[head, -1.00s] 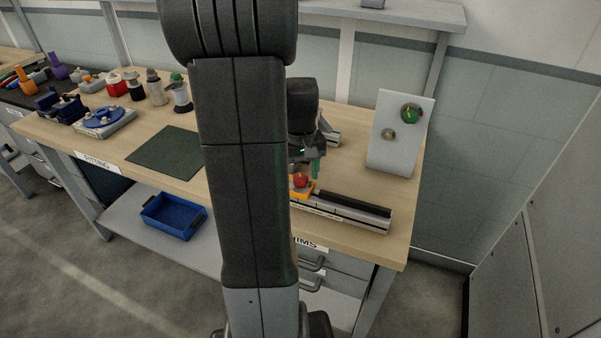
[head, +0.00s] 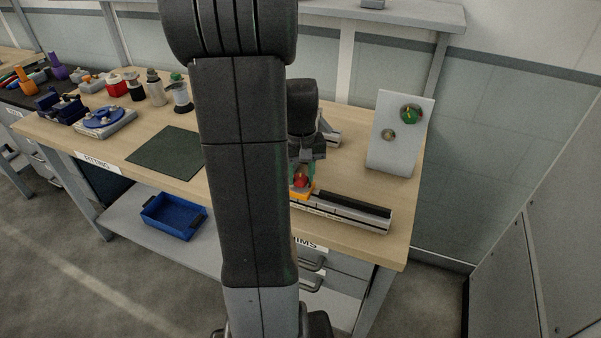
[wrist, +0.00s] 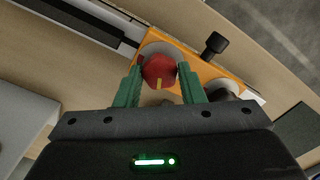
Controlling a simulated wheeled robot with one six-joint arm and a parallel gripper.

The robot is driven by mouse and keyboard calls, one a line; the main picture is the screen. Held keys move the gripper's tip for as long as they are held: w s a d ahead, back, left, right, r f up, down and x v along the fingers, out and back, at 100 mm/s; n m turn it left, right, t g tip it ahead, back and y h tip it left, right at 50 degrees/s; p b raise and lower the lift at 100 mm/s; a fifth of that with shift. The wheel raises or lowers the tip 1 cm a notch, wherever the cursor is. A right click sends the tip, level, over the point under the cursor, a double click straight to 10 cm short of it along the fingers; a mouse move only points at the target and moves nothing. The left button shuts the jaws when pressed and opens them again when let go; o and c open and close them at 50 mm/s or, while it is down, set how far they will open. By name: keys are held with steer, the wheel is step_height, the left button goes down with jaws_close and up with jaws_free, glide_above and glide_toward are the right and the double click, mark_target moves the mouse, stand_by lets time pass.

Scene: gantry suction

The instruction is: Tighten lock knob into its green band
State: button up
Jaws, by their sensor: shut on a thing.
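The red lock knob (wrist: 159,67) sits on an orange carriage (wrist: 190,62) in the wrist view, on a pale round base. A yellow pointer line on the knob points down the picture, toward my gripper's body. The knob also shows small in the head view (head: 300,182), on the carriage (head: 304,194). My gripper (wrist: 160,72) has its two green fingers on either side of the knob, shut on it. I cannot make out a green band around the knob; the fingers and gripper body hide part of its surroundings.
A rail (head: 350,211) runs right from the carriage along the bench edge. A grey panel (head: 390,157) with a green dial (head: 410,114) stands behind. A dark mat (head: 165,153) lies left.

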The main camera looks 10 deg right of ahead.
mark_target(300, 178)
steer(key=m, duration=0.4)
steer(key=shift+m, duration=1.9)
steer(key=o, duration=1)
step_height(300, 178, up, 14)
steer(key=shift+f+p, duration=0.1)
steer(key=shift+p, duration=0.25)
